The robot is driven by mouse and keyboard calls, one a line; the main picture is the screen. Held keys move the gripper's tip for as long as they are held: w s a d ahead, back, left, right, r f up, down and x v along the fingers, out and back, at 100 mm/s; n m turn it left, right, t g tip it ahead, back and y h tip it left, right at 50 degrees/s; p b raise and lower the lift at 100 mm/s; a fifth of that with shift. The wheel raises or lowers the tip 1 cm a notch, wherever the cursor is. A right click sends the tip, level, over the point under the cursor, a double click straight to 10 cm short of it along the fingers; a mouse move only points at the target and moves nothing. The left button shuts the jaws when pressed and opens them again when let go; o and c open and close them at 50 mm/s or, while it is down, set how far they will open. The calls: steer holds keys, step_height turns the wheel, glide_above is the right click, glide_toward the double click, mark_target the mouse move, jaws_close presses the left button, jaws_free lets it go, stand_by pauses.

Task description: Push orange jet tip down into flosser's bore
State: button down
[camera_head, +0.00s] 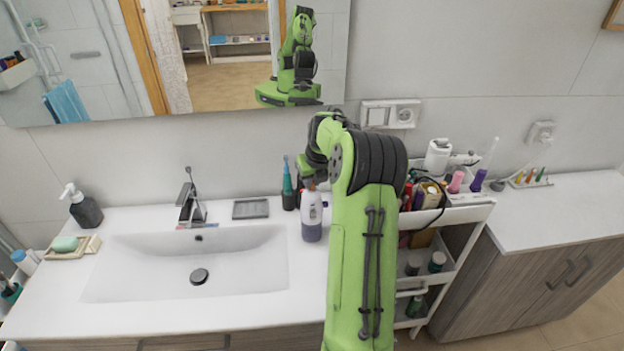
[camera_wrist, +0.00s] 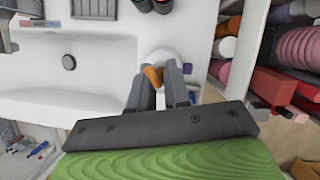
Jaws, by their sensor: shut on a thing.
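The flosser (camera_head: 312,217), a white and purple-grey upright body, stands on the counter right of the sink. My gripper (camera_head: 311,182) is directly above its top, pointing down. In the wrist view my gripper (camera_wrist: 160,76) is shut on the orange jet tip (camera_wrist: 153,75), which shows between the two grey fingers. The pale round top of the flosser (camera_wrist: 160,60) shows just behind the fingertips. The fingers hide the tip's lower end and the bore, so I cannot tell how deep the tip sits.
A dark cup with a teal toothbrush (camera_head: 288,192) stands close behind the flosser. The sink (camera_head: 150,265) lies to the left. A crowded cosmetics cart (camera_head: 470,213) stands to the right. A small rack of coloured tips (camera_head: 530,181) sits on the right cabinet.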

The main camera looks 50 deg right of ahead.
steer(key=shift+f, duration=0.2)
steer(key=c, duration=1.5)
jaws_free()
steer(key=o, duration=0.5)
steer(key=v, duration=1.5)
steer(key=shift+s+r, duration=0.1)
steer(key=shift+r, duration=0.3)
